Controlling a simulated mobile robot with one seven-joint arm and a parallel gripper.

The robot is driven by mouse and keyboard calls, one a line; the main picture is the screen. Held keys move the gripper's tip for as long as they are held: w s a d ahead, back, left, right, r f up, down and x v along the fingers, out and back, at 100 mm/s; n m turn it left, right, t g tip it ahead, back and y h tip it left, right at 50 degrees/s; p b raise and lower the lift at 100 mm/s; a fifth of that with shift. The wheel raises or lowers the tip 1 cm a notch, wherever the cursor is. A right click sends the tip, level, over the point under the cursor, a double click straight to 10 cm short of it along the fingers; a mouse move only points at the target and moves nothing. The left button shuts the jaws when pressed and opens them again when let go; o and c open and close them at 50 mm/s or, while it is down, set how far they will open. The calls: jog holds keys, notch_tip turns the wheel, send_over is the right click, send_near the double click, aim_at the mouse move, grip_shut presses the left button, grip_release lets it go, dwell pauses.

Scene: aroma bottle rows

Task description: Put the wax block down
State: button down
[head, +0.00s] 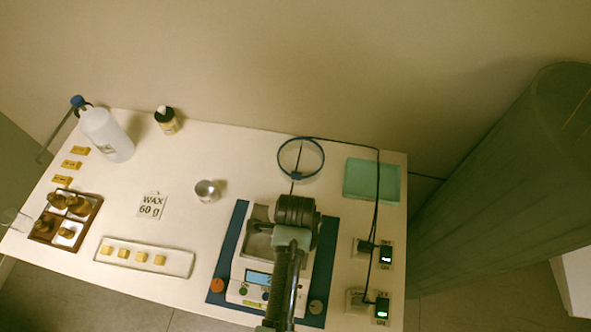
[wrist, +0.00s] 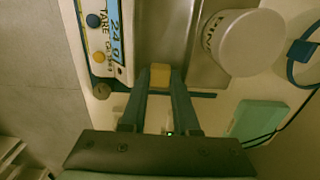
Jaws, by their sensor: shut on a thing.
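My gripper (wrist: 159,88) is shut on a small yellow wax block (wrist: 160,74) in the wrist view. The block is at the fingertips, over the edge of the scale's metal pan (wrist: 166,45); I cannot tell whether it touches the pan. A pale round container (wrist: 251,43) stands at the pan's right in this view, apart from the block. The scale (head: 242,291) shows in the head view, where my arm hides the held block and much of the pan. Its display (wrist: 115,30) is lit and seems to begin with 24.
A clear tray (head: 180,268) holds several wax blocks, left of the scale. A WAX 60 g card (head: 151,205) and a metal cup (head: 207,190) stand behind it.

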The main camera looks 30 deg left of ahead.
jog(key=shift+f, duration=0.4)
jog(key=shift+f, duration=0.15)
jog(key=c, duration=0.9)
grip_release()
notch_tip(320, 180, up, 12)
jog(key=shift+r, duration=0.2)
jog(key=shift+w, duration=0.1)
